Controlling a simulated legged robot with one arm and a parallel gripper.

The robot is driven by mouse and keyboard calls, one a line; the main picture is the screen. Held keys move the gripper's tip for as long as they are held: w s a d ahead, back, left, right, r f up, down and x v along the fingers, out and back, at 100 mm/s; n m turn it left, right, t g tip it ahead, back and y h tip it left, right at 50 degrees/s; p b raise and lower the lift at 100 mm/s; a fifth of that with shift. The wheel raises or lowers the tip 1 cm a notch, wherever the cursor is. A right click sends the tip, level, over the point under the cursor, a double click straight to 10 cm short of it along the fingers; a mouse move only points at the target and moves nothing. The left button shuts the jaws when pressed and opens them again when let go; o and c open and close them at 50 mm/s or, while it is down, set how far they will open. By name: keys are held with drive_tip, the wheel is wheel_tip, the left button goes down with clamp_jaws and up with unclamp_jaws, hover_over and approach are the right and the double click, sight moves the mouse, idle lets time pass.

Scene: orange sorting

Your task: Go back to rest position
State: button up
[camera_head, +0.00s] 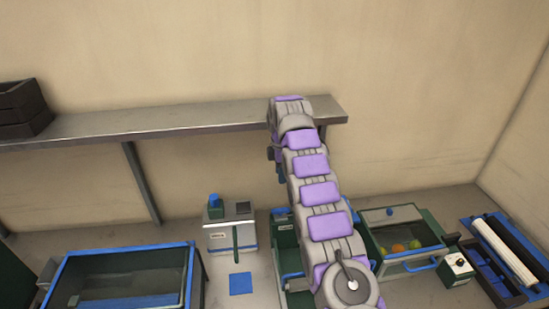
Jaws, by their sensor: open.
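My arm, grey with purple pads, rises from the lower middle of the head view up to the shelf's right part. Its end bends down there. My gripper (280,167) shows only in part, as dark and bluish pieces at the left side of the arm, in front of the wall below the shelf. My own arm links hide most of it. It is open, and I see nothing held in it. Orange and green fruit (398,248) lies in a green bin (388,221) to the right of the arm.
A metal shelf (190,120) runs along the wall with a dark crate (22,108) at its left. Below are a blue-rimmed container (120,250), a white machine (230,236), a control box (456,267) and a roller unit (505,250). Bare wall is above the shelf.

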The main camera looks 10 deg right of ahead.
drive_tip(key=s+d+r+m+b, duration=0.1)
drive_tip(key=s+r+m+b, duration=0.15)
drive_tip(key=s, duration=0.45)
drive_tip(key=s+r+m+b, duration=0.2)
drive_tip(key=s+m, duration=0.2)
drive_tip(key=s, duration=0.4)
drive_tip(key=s+d+r+m+b, duration=0.1)
drive_tip(key=s+r+m+b, duration=0.15)
drive_tip(key=s, duration=0.45)
drive_tip(key=s+f+m+b, duration=0.2)
drive_tip(key=s+f+m, duration=0.1)
drive_tip(key=s, duration=0.8)
drive_tip(key=s+a+f+m+g+b, duration=0.1)
drive_tip(key=s+f+m+b, duration=0.1)
drive_tip(key=s+f, duration=0.4)
drive_tip(key=s+a+f+m+b, duration=0.1)
drive_tip(key=s+f+m, duration=0.3)
drive_tip(key=s, duration=1.3)
drive_tip(key=shift+f+g+b, duration=0.25)
drive_tip(key=shift+g+b, duration=0.15)
drive_tip(key=shift+c, duration=0.3)
